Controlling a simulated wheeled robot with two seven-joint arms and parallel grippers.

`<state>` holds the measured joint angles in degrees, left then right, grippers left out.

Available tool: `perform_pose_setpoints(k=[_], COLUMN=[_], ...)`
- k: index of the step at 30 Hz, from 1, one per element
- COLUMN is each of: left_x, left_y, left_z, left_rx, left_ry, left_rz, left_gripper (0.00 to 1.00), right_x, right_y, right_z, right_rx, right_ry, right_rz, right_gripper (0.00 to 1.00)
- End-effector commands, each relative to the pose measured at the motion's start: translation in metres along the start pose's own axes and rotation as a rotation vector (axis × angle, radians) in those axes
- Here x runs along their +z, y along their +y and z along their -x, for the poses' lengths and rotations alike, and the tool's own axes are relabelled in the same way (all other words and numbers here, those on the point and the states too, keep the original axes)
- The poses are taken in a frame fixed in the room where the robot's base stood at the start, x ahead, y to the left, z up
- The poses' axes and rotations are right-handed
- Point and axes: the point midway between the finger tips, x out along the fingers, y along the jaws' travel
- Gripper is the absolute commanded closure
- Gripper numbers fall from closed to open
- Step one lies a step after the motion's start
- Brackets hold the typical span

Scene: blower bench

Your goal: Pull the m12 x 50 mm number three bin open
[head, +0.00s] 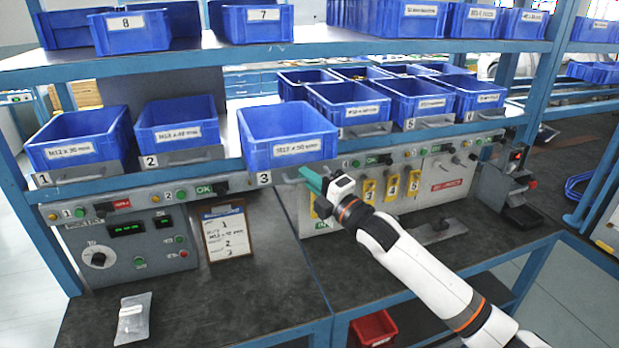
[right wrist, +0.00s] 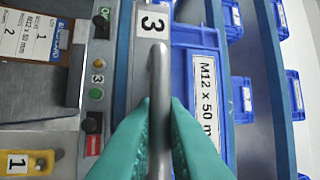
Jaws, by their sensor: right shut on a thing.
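The M12 x 50 mm bin (head: 288,152) is a blue open-topped bin with a white label, above a grey front strip marked 3 (head: 264,179). It juts forward of bins 1 and 2 beside it, and looks empty. My right gripper (head: 312,181) is at the right part of that strip. In the right wrist view, the teal fingers (right wrist: 160,110) are shut on a grey bar handle (right wrist: 160,75), next to the 3 mark and the bin's label (right wrist: 206,100). In the head view the handle is mostly hidden. My left gripper is not in view.
Bin 1 (head: 78,138) and bin 2 (head: 177,125) stand to the left, more blue bins (head: 347,103) to the right. A control panel (head: 130,245) and a clipboard (head: 227,235) stand below. A clear bag (head: 133,318) lies on the dark bench top (head: 215,300).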

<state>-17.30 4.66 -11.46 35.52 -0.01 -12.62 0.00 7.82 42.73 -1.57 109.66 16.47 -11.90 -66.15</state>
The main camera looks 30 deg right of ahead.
Motion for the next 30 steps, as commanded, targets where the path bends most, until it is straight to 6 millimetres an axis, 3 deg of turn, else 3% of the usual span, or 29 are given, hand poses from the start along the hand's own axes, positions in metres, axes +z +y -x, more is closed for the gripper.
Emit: perform_pose_setpoints(k=[3, 4, 6, 17, 30], left_x=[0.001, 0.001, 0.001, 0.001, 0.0], left_y=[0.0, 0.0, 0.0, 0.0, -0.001], left_z=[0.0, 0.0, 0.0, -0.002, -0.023], left_rx=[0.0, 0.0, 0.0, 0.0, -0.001], left_ry=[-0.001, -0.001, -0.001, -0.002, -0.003], left_rz=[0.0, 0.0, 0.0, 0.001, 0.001], left_gripper=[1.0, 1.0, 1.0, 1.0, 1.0], right_x=[0.001, 0.001, 0.001, 0.0, 0.001], right_y=[0.001, 0.001, 0.001, 0.002, 0.005], right_z=[0.0, 0.0, 0.0, 0.005, 0.075], right_rx=[0.002, 0.002, 0.002, 0.002, 0.005], right_ry=[-0.001, -0.001, -0.001, -0.001, -0.001], right_rz=[-0.001, -0.001, -0.001, 0.0, 0.0], right_gripper=[1.0, 0.88, 0.8, 0.8, 0.8])
